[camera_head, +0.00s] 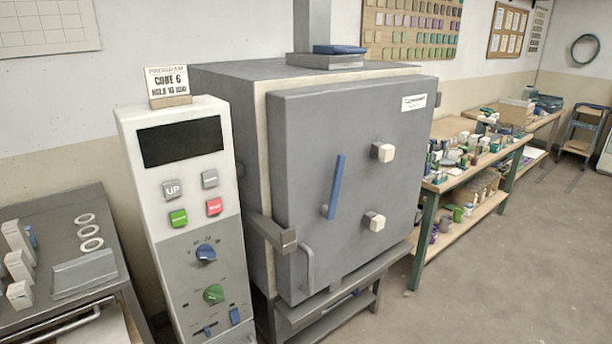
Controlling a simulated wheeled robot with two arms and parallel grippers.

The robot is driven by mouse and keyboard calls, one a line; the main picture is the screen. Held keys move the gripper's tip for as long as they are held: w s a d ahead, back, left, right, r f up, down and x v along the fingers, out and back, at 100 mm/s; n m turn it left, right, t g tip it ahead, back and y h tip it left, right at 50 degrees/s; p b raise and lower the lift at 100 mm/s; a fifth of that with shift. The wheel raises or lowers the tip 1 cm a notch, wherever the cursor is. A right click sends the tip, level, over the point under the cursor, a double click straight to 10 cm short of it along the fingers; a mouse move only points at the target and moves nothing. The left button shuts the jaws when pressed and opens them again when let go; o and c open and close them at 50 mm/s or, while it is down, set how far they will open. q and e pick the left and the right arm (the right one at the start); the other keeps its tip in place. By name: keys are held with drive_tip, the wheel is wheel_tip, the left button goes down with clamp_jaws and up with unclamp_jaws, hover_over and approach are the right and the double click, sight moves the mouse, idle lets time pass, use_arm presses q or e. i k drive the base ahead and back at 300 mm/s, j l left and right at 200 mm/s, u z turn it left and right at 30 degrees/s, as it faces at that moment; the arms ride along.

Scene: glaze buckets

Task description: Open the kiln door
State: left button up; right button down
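The kiln (225,85) is a large grey box on a low stand, in the middle of the head view. Its grey door (350,115) faces me and looks shut against the pale front frame. A blue lever (335,187) stands near upright on the door, tilted slightly right at the top. Two pale square knobs or plugs, an upper one (383,152) and a lower one (375,221), stick out to its right. A grey bar handle (309,268) sits at the door's lower left, below a grey latch block (286,241). Neither of my grippers is in view.
A control panel (185,205) with buttons and dials stands just left of the kiln. A metal cart (55,203) is at the far left. A cluttered workbench (480,170) runs along the wall at right. The floor (500,270) in front and right of the kiln is clear.

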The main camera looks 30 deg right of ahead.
sight(308, 128)
drive_tip(key=z, duration=1.35)
